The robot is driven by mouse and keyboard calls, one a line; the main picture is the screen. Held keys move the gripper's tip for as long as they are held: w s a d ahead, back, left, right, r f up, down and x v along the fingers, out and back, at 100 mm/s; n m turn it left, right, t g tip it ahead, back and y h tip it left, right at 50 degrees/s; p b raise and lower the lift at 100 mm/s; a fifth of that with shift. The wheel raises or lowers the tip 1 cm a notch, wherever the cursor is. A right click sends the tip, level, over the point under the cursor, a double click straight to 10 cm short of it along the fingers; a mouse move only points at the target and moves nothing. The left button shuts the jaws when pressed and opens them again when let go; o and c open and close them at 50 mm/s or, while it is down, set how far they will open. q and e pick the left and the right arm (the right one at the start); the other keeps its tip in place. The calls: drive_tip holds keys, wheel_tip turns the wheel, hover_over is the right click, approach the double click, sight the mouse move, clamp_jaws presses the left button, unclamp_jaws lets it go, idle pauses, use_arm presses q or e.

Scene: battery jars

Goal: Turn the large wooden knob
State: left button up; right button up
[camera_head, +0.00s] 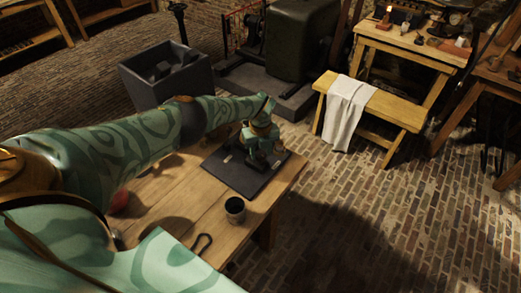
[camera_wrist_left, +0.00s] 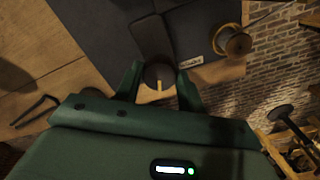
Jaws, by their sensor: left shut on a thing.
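The large knob (camera_wrist_left: 158,74) is dark and round, with a pale pointer strip on its near side, in the left wrist view. It sits on a dark flat board (camera_wrist_left: 95,25), which lies on the wooden table in the head view (camera_head: 232,178). My left gripper (camera_wrist_left: 160,88) points down at the board, with one finger on each side of the knob, shut on it. In the head view my left gripper (camera_head: 259,158) hides the knob. My right gripper is in neither view.
A brass, spool-like post (camera_wrist_left: 233,41) stands on the board beside the knob, near a small pale label. A dark cup (camera_head: 235,209) and a black hooked tool (camera_head: 201,244) are on the table (camera_head: 180,210). A bench with a white cloth (camera_head: 347,110) stands beyond.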

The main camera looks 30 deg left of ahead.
use_arm(q)
drive_tip(key=shift+w+r+n, duration=0.1)
drive_tip(key=shift+n, duration=0.2)
drive_tip(key=o, duration=1)
wheel_tip(320, 180, up, 8)
drive_tip(key=p, duration=0.5)
drive_tip(key=shift+r, duration=0.25)
wheel_tip(320, 180, up, 7)
drive_tip(key=p, duration=0.2)
hover_over(260, 153)
drive_tip(key=shift+d+r, duration=0.1)
drive_tip(key=shift+r, duration=0.25)
